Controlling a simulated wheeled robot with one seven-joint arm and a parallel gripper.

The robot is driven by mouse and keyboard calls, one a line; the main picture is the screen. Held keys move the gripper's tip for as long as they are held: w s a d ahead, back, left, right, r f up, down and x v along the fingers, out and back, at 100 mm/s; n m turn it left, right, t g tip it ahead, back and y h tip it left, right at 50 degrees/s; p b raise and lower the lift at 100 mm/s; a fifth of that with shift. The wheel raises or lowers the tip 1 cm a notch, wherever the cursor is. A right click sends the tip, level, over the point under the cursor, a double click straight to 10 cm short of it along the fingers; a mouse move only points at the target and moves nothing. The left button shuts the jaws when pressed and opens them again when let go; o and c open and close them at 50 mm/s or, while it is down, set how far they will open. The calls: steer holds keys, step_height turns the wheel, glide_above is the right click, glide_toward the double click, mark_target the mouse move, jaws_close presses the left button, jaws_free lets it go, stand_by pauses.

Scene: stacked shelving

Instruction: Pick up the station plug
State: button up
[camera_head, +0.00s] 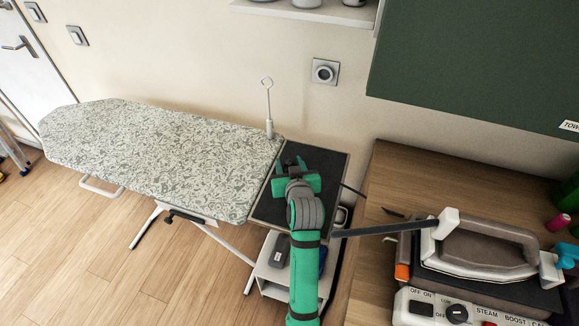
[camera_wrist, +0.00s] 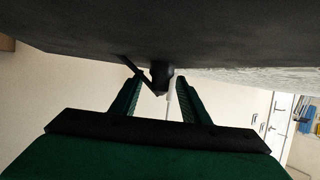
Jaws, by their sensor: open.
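A small black piece (camera_wrist: 160,76), which looks like the station plug, is against the dark pad in the wrist view, with a thin dark cable running up and left from it. My green gripper (camera_wrist: 161,84) is open, with one finger on either side of the black piece. Gaps remain between the piece and both fingers. In the head view my gripper (camera_head: 291,166) is low over the dark pad (camera_head: 325,165) at the right end of the ironing board; the plug is mostly hidden there by my gripper and arm.
The patterned ironing board (camera_head: 150,145) lies left of the pad, with a cord holder rod (camera_head: 268,105) behind. The steam iron (camera_head: 485,250) rests on its station on the wooden counter (camera_head: 420,180) at right. A grey hose (camera_head: 385,229) reaches left from it.

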steer(key=shift+w, duration=0.1)
steer(key=shift+f, duration=0.1)
jaws_close()
stand_by(0.3)
